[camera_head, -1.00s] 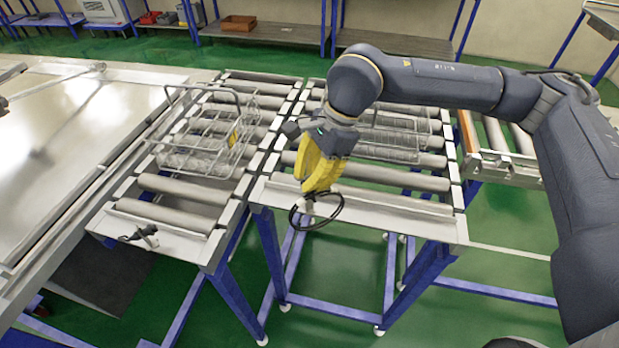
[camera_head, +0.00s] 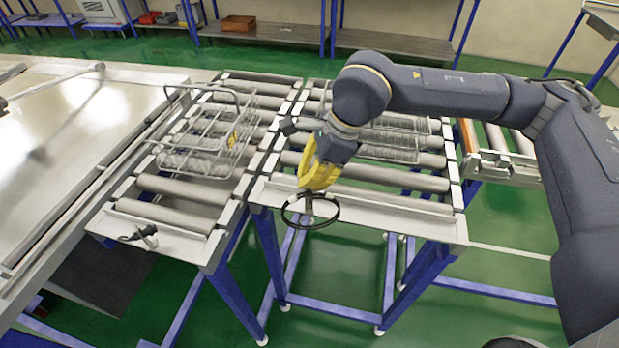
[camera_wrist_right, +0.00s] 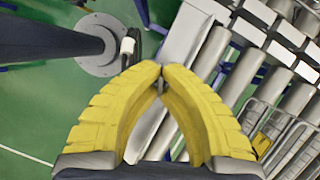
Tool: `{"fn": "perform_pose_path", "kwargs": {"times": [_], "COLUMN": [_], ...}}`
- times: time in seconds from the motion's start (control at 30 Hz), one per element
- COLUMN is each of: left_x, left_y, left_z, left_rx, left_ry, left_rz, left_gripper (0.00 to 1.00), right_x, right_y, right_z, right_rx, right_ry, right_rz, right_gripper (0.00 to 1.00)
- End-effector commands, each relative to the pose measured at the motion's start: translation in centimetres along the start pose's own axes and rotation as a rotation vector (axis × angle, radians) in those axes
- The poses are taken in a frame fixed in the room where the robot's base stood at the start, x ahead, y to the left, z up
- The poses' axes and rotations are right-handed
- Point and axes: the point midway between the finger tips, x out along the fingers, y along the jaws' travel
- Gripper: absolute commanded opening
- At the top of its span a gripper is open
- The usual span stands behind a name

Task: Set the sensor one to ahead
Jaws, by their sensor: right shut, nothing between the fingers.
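My right gripper (camera_head: 313,187) points down at the front edge of the right roller conveyor. Its yellow fingers meet at the tips in the wrist view (camera_wrist_right: 161,68), with nothing between them. Just below the fingertips a black ring-shaped loop (camera_head: 311,228) hangs at the conveyor's edge; the small part it belongs to is mostly hidden by the fingers. A small sensor-like device with a black lead (camera_head: 148,236) sits on the front edge of the left conveyor. I cannot tell which device is sensor one. My left gripper is not in view.
A wire basket (camera_head: 195,160) stands on the left conveyor (camera_head: 165,208). Another wire basket (camera_head: 400,150) is on the right conveyor (camera_head: 400,220), partly behind my right arm. A metal table (camera_head: 90,120) is at the left. The front floor is open between blue legs.

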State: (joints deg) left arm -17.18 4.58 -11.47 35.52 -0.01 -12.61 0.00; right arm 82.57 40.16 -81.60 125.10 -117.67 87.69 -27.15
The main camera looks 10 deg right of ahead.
Motion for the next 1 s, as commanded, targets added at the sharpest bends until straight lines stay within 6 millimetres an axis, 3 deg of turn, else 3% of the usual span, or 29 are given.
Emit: {"fn": "perform_pose_path", "kwargs": {"times": [0.5,1.0], "left_x": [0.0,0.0], "left_y": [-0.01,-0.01], "left_z": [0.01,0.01], "left_rx": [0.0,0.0], "left_ry": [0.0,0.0], "left_rz": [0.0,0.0], "left_gripper": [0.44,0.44], "right_x": [-0.01,-0.03], "right_y": [0.05,-0.02], "right_z": [0.12,0.15], "right_rx": [0.269,0.313], "right_ry": [-0.002,-0.003], "right_rz": [-0.113,-0.132], "right_gripper": [0.0,0.0]}}
